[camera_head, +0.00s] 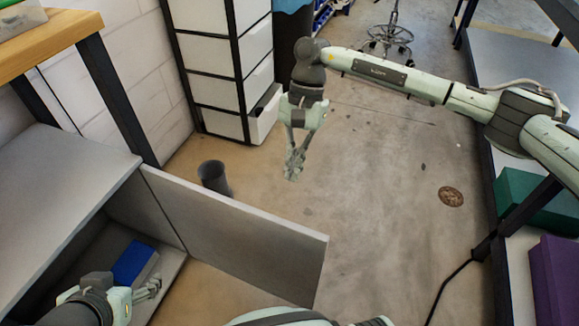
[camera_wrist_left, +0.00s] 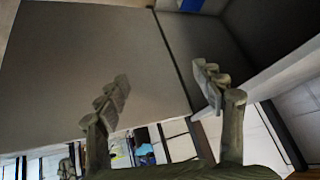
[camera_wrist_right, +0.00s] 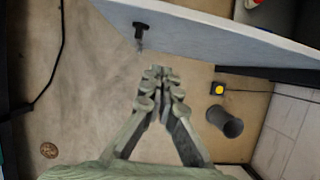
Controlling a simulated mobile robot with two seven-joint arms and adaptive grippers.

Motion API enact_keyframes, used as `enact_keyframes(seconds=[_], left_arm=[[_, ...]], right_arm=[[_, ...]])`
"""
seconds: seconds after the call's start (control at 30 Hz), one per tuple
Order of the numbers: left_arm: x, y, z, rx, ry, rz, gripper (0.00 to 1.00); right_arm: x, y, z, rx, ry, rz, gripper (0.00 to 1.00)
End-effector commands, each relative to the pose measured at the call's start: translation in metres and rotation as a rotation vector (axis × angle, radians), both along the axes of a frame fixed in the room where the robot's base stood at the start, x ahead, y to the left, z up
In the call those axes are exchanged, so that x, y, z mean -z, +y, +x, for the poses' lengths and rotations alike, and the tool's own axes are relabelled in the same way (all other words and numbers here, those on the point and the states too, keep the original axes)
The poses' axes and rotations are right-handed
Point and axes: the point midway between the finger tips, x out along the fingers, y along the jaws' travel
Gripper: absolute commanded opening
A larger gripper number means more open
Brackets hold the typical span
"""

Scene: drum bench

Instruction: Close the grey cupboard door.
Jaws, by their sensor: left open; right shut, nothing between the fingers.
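The grey cupboard door (camera_head: 235,232) stands wide open, swung out from the cupboard (camera_head: 60,185) at the left of the head view. My left gripper (camera_head: 153,289) is open and empty low by the cupboard opening, on the inner side of the door. In the left wrist view the door (camera_wrist_left: 90,70) fills the left behind the fingers (camera_wrist_left: 163,88). My right gripper (camera_head: 294,168) is shut and empty beyond the door, on its outer side. The right wrist view shows the door (camera_wrist_right: 225,38) past the fingertips (camera_wrist_right: 160,76), apart from them, with a black knob (camera_wrist_right: 141,30) on it.
A blue box (camera_head: 134,262) lies inside the cupboard. A dark bin (camera_head: 214,178) stands on the floor behind the door. White drawers (camera_head: 222,65) stand at the back. A bench with green (camera_head: 535,195) and purple (camera_head: 557,275) boxes is at the right. The middle floor is clear.

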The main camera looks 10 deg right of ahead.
Motion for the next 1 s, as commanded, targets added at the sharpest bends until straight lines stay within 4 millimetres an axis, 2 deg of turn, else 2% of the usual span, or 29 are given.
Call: enact_keyframes(seconds=[0.3, 0.6, 1.0], left_arm=[[0.004, 0.009, -0.010, -0.018, 0.050, 0.018, 0.68], [0.016, 0.036, -0.045, -0.079, 0.221, 0.070, 0.68], [0.018, 0.040, -0.052, -0.090, 0.251, 0.079, 0.68]], right_arm=[[0.065, 0.018, -0.023, 0.000, 0.003, 0.004, 0.00], [0.061, 0.037, -0.048, -0.001, 0.001, 0.004, 0.00], [0.061, 0.041, -0.052, 0.001, 0.001, 0.004, 0.00]])
